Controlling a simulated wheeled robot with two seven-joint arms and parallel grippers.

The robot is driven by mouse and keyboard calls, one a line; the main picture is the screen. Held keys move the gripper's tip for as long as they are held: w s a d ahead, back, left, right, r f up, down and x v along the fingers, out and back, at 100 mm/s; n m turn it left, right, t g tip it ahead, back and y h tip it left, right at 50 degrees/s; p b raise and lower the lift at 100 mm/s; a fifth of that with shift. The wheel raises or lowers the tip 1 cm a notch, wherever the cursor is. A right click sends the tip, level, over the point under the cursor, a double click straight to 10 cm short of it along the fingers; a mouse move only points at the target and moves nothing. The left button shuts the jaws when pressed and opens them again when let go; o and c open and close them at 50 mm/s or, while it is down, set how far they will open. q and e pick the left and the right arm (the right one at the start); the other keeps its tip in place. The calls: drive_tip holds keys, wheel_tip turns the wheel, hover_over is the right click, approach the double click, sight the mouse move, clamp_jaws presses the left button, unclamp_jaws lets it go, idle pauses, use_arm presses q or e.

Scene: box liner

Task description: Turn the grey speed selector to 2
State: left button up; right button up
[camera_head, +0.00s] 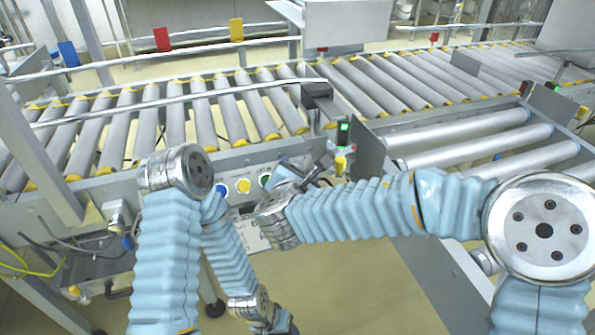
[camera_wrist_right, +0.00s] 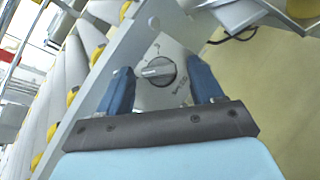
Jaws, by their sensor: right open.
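The grey speed selector (camera_wrist_right: 156,71) shows in the right wrist view as a round dark grey knob with a lighter raised bar. The bar points to the left in that view. My right gripper (camera_wrist_right: 160,68) is open, with one blue finger on each side of the knob and a visible gap to both. In the head view my right gripper (camera_head: 318,168) is at the conveyor's front panel, and the selector is hidden there. My left arm is folded at the left, and its gripper is not in view.
The panel (camera_head: 110,188) carries a blue button (camera_head: 222,189), a yellow button (camera_head: 243,186) and a green button (camera_head: 265,181). A stand with a green-lit display (camera_head: 344,128) rises close to my right gripper. Roller conveyors (camera_head: 175,120) run behind. Cables hang at the left.

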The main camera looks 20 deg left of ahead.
drive_tip(key=c, duration=1.1)
drive_tip(key=shift+o, duration=0.2)
